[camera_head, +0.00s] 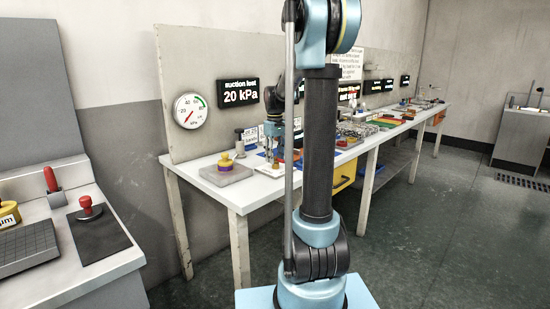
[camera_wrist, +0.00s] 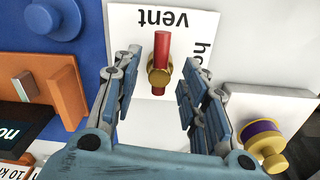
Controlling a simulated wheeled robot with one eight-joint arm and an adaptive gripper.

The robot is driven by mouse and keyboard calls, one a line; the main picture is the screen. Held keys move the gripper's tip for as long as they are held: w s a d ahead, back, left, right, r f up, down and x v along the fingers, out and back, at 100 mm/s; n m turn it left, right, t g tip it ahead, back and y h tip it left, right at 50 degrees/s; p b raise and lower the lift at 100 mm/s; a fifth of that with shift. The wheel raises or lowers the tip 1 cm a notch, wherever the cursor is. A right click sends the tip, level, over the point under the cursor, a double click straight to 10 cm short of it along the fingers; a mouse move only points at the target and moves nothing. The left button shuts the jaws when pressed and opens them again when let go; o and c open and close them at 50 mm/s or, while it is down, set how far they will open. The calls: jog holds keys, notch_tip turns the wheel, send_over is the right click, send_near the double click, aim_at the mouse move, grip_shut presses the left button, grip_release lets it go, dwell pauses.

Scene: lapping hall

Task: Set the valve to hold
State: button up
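In the wrist view, the valve (camera_wrist: 159,77) has a brass hub and a red lever (camera_wrist: 161,48) on a white plate (camera_wrist: 125,20). The lever lies up and down in the picture, its upper end towards the word "vent". A second word, partly hidden and starting "ho", stands right of the lever, behind a finger. My gripper (camera_wrist: 158,88) is open, one finger on each side of the valve, with visible gaps to the lever.
In the wrist view, a brass and purple piece (camera_wrist: 263,142) sits right of the fingers. A blue knob (camera_wrist: 55,15) and an orange bracket (camera_wrist: 55,88) lie left. In the head view, a gauge (camera_head: 190,111) and a "20 kPa" display (camera_head: 239,92) hang on the panel behind the bench (camera_head: 240,205).

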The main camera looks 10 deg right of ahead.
grip_shut()
jog(key=shift+m, duration=0.3)
jog(key=m, duration=0.3)
jog(key=shift+a+m, duration=0.1)
jog(key=shift+m, duration=0.3)
jog(key=m, duration=0.4)
jog(key=shift+m, duration=0.3)
jog(key=m, duration=0.4)
jog(key=shift+a+m, duration=0.1)
jog(key=shift+m, duration=2.3)
jog(key=shift+w, duration=0.1)
